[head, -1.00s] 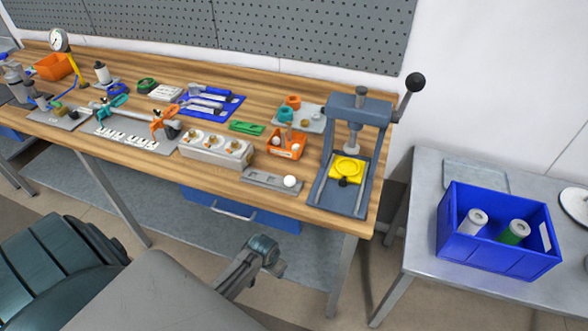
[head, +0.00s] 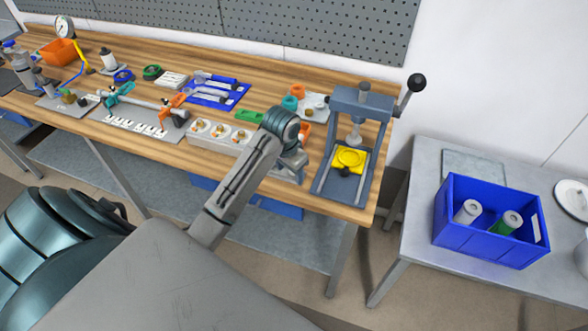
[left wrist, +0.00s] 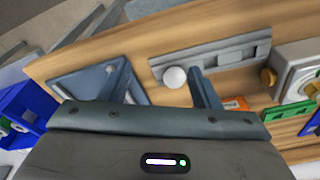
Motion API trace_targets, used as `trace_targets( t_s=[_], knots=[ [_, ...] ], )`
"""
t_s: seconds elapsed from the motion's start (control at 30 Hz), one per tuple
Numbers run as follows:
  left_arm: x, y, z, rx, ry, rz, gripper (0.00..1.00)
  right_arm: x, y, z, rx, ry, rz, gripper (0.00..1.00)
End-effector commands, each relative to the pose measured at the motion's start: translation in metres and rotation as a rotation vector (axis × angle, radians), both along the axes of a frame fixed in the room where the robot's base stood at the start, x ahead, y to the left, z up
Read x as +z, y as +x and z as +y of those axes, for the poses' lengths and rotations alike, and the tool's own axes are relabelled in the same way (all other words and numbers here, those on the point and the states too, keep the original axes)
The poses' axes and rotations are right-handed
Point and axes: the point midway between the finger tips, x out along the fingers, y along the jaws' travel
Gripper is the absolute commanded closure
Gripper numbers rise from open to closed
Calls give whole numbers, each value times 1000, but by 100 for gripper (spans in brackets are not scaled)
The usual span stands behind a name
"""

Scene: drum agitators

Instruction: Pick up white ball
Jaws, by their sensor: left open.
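The white ball (left wrist: 175,77) sits at one end of a grey slotted block (left wrist: 215,58) on the wooden bench. In the left wrist view it appears between the two fingers of my left gripper (left wrist: 160,70), closer to the right finger. My left gripper is open and empty, with its fingers reaching toward the bench. In the head view my left gripper (head: 293,162) is over the front of the bench, and my arm hides the ball and most of the block. My right gripper is not in view.
A grey lever press (head: 377,150) with a yellow pad (head: 360,158) stands just right of my gripper. A white socket box (head: 208,144) is to the left. A blue bin (head: 480,245) with cylinders stands on the side table (head: 400,240).

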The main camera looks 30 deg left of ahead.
Motion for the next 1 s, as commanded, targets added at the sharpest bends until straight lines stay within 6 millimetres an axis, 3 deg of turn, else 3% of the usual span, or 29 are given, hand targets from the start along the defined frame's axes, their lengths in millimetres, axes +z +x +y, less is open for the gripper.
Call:
trace_targets(
  t_s=[0.03, 0.1, 0.3, 0.5, 0.77, 1.0],
  knots=[
    [18, 12, 6, -1, -1, -1, 43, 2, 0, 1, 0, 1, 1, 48],
    [35, 24, 11, -5, -6, 9, 43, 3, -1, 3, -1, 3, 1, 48],
    [52, 46, 23, -3, -22, 30, 43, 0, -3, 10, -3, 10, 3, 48],
    [23, 50, 22, -3, -27, 36, 43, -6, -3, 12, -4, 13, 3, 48],
    [0, 53, 22, -4, -25, 33, 43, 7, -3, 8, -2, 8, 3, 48],
    [-26, 48, 21, -3, -26, 38, 43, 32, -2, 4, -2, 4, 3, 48]
  ],
)
